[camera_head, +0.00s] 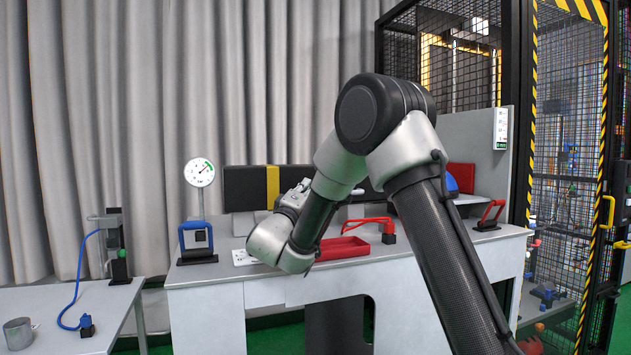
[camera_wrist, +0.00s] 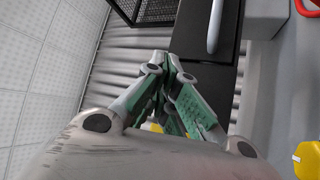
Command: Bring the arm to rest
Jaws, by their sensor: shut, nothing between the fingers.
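My gripper (camera_wrist: 172,95) fills the middle of the wrist view, its green-padded fingers drawn together with nothing between them. In the head view my arm is folded at the elbow and reaches over the white workbench (camera_head: 215,272). There my gripper (camera_head: 299,190) is partly hidden behind my wrist, above the back of the bench, in front of a long black box (camera_head: 245,190) with a yellow band. I cannot tell whether it touches the box.
A dial gauge (camera_head: 200,173) on a blue-framed stand is left of my arm. A red tray (camera_head: 343,248) and a red handle (camera_head: 370,223) lie close by on the bench. A mesh cage (camera_head: 570,130) stands at the right. A side table (camera_head: 60,310) is at the left.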

